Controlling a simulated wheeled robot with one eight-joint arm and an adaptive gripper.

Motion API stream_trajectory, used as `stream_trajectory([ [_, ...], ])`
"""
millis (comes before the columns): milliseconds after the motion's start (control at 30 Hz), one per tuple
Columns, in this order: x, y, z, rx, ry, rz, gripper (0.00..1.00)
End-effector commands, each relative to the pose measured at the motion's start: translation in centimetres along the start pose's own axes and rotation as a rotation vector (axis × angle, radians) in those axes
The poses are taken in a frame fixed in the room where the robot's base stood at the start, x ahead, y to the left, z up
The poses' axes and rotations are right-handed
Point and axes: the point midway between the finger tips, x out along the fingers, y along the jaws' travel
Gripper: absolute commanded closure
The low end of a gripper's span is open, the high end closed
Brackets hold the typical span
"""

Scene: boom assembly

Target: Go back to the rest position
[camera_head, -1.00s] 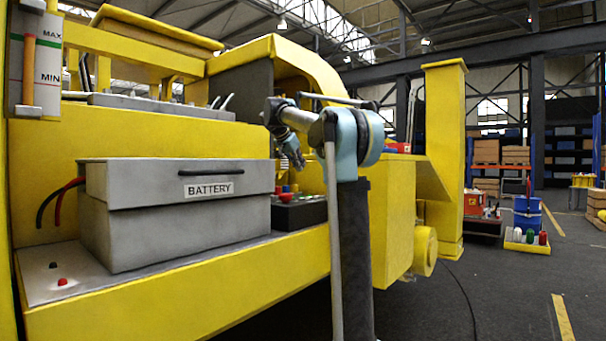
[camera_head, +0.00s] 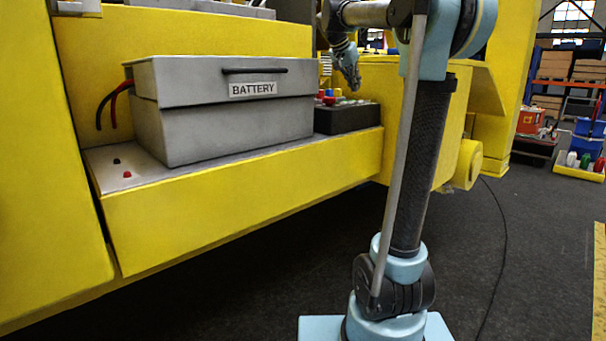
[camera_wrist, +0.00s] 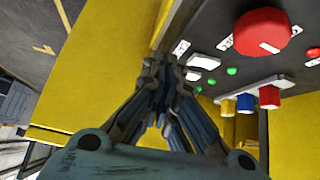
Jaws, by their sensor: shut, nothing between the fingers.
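My gripper (camera_head: 352,84) is shut and empty. In the head view it points down just above the black control box (camera_head: 347,117), right of the grey battery box (camera_head: 225,112). I cannot tell the exact gap to the control box. In the wrist view the closed fingers (camera_wrist: 163,75) point away from the camera. A panel with a large red button (camera_wrist: 262,33), green lights and blue, yellow and red knobs (camera_wrist: 246,102) lies to their right. The fingertips look apart from the buttons.
The yellow machine (camera_head: 250,210) fills the left and middle, with a ledge under the battery box. A yellow post stands behind my arm. At right are a red box (camera_head: 530,120), blue bins (camera_head: 588,138) and a tray with bottles. Dark floor is clear in front, with a cable.

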Motion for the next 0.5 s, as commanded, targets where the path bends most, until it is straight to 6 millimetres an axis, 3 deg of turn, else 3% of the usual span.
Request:
stream_trajectory([
  [100,0.9,3.3,3.8,-0.055,-0.046,-0.004,1.0],
  [500,4.5,12.5,18.1,-0.257,-0.2,-0.059,1.0],
])
